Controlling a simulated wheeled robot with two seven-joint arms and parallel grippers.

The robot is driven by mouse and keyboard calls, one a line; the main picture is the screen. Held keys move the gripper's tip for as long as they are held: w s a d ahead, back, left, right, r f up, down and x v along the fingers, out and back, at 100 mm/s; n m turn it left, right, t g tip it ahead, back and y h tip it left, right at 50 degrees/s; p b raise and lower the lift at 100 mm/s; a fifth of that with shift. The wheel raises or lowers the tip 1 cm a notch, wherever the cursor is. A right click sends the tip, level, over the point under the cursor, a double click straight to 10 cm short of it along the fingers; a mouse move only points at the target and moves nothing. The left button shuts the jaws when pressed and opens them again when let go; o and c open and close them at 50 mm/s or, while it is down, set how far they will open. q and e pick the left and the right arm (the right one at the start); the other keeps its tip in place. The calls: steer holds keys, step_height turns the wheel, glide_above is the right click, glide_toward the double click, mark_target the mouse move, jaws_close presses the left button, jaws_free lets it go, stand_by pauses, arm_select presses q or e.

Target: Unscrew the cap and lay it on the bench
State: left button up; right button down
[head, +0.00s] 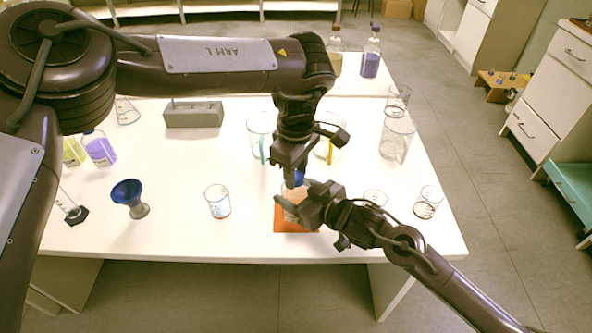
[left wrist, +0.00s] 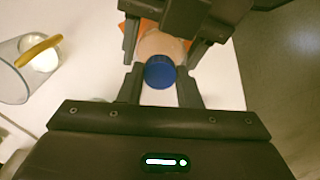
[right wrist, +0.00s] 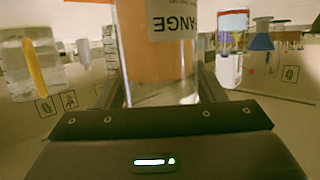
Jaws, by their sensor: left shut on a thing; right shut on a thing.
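A bottle (head: 290,196) with a blue cap (head: 297,178) stands upright on an orange mat (head: 284,225) near the bench's front edge. My right gripper (head: 300,203) comes in from the right and is shut on the bottle's body. The right wrist view shows the bottle's clear wall and a label (right wrist: 182,22) up close. My left gripper (head: 293,176) points down from above, its fingers around the blue cap. In the left wrist view the cap (left wrist: 160,72) sits between the two fingertips, above the pale bottle. Much of the bottle is hidden behind my grippers.
The white bench (head: 160,225) has bare room left of the mat. A glass beaker (head: 217,202) and a blue funnel (head: 128,193) stand there. Glass beakers (head: 397,140) stand at the right. A grey block (head: 193,114) sits at the back left. Large cylinders with coloured rods stand behind the bottle.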

arm_select(q)
steer(key=n, duration=0.7)
steer(key=shift+n, duration=0.3)
steer(key=n, duration=1.3)
steer(key=shift+r+n, duration=0.1)
steer(key=shift+n, duration=0.2)
steer(key=n, duration=1.4)
steer(key=shift+n, duration=0.4)
steer(key=n, duration=1)
steer(key=shift+n, duration=0.3)
steer(key=n, duration=0.5)
steer(key=shift+r, duration=0.1)
steer(key=shift+r, duration=0.15)
steer(key=shift+r, duration=0.9)
